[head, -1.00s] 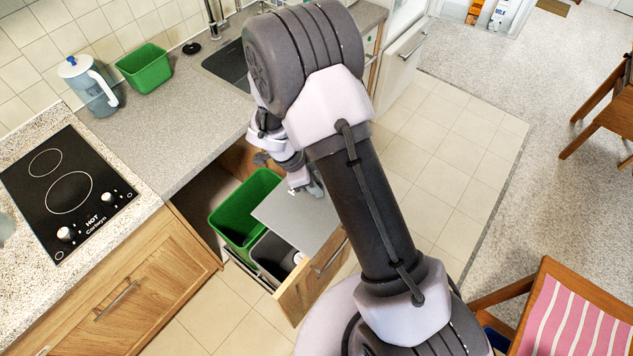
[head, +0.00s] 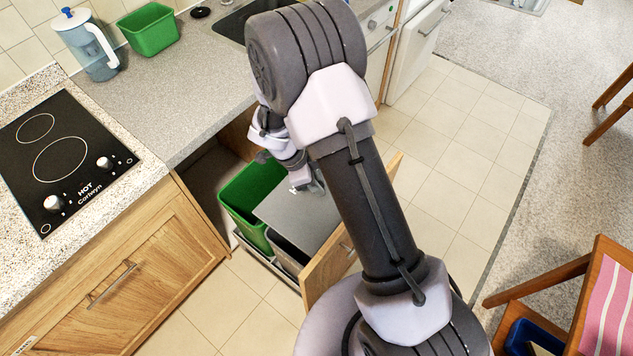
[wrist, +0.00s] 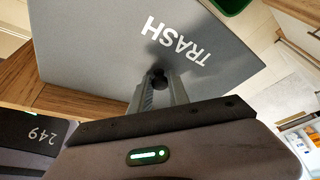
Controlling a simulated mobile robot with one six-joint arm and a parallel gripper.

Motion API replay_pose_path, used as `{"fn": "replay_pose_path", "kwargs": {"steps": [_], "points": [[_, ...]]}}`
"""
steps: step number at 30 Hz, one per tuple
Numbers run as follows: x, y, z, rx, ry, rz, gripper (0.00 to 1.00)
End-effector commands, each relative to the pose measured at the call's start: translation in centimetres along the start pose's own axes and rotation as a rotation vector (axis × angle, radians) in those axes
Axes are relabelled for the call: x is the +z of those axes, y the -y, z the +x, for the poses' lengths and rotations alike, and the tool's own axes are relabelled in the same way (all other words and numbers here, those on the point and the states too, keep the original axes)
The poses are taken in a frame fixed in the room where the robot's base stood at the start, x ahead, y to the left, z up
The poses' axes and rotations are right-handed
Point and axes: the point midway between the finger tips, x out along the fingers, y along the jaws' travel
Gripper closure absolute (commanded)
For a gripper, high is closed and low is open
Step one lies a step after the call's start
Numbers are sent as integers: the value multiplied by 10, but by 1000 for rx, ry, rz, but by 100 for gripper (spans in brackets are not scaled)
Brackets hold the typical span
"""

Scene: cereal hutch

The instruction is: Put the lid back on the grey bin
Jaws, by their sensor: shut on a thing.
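The grey lid (head: 300,212), a flat panel, hangs over the pull-out drawer in the head view. It also shows in the wrist view (wrist: 100,50), marked "TRASH". My gripper (wrist: 158,85) is shut on the lid's small dark knob; in the head view my arm partly hides the gripper. The grey bin (head: 288,252) stands in the drawer under the lid, with only part of its side showing. The lid covers its opening in this view; I cannot tell whether lid and rim touch. The green bin (head: 240,205) stands open beside it.
The wooden drawer front (head: 325,270) stands pulled out from the cabinet. The counter (head: 180,105) holds a green tub (head: 150,32), a water jug (head: 88,45) and a hob (head: 60,160). A chair (head: 590,300) is at the right. Tiled floor (head: 470,170) is clear.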

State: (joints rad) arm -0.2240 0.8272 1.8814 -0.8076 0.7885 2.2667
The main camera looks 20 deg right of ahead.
Motion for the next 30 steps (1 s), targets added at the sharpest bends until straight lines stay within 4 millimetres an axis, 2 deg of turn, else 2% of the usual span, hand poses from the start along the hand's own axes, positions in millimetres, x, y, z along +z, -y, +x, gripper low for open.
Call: {"fn": "replay_pose_path", "kwargs": {"steps": [1, 6, 14, 30], "points": [[12, 0, 28, 0, 0, 0, 100], [23, 0, 56, -1, 0, 0, 100], [28, 0, 67, 0, 0, -1, 100], [51, 0, 123, -1, 0, 0, 100]]}}
